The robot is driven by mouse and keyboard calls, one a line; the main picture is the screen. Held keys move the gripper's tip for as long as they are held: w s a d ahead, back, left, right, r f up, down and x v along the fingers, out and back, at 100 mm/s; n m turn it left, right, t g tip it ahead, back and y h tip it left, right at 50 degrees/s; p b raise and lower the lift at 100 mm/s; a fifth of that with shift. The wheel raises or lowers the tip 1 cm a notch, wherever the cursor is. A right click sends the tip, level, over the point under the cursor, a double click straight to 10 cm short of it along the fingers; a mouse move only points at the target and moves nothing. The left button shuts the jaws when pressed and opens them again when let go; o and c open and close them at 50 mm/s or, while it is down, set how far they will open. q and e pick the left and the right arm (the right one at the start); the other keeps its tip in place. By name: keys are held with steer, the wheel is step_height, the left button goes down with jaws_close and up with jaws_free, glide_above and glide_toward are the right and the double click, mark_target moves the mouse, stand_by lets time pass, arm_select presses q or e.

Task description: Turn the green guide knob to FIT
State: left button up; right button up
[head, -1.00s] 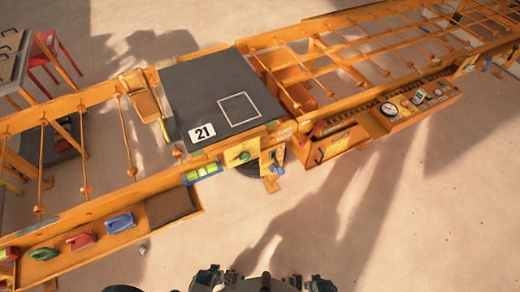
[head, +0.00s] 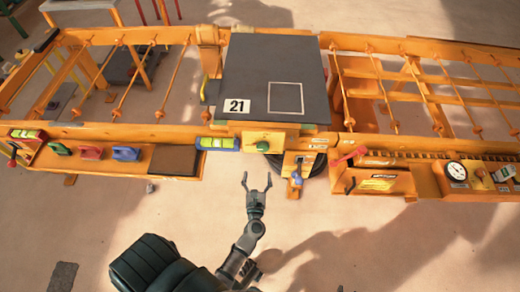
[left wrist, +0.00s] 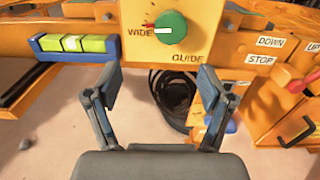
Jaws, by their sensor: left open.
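The green guide knob (head: 262,145) sits on an orange panel under the dark plate marked 21. In the left wrist view the knob (left wrist: 171,27) is at top centre, its white mark pointing left to the word WIDE. The panel below it (left wrist: 187,57) reads GUIDE. A small red mark shows up and left of the knob; any FIT label is not readable. My left gripper (head: 256,183) is open and empty in front of and below the panel, apart from the knob. Its two fingers (left wrist: 153,92) also show in the left wrist view. My right gripper is not in view.
A spirit level (head: 217,143) lies left of the knob; a tray with several coloured handles (head: 125,153) is further left. A blue-handled lever (head: 297,178) hangs to the right. DOWN, UP and STOP labels (left wrist: 262,60) are right.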

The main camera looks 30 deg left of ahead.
mark_target(263, 150)
arm_select(q)
steer(key=w, duration=0.3)
steer(key=w+a, duration=0.1)
steer(key=w, duration=0.1)
steer(key=w+r, duration=0.1)
steer(key=w, duration=0.2)
steer(key=shift+w+a, duration=0.3)
steer(key=shift+a, duration=0.05)
steer(key=w+a, duration=0.1)
steer(key=a, duration=0.2)
steer(key=w+a+f, duration=0.1)
steer(key=shift+w+a, duration=0.15)
steer(key=shift+w, duration=0.15)
steer(key=shift+a, duration=0.15)
steer(key=shift+d, duration=0.2)
steer(key=shift+d+r, duration=0.2)
steer(key=shift+d, duration=0.3)
steer(key=shift+d+r, duration=0.2)
steer(key=shift+d, duration=0.25)
steer(key=c, duration=1.2)
steer(key=shift+o, duration=0.2)
steer(key=shift+a, duration=0.35)
steer(key=shift+a+f, duration=0.1)
steer(key=shift+a, duration=0.1)
steer(key=shift+d+f, duration=0.1)
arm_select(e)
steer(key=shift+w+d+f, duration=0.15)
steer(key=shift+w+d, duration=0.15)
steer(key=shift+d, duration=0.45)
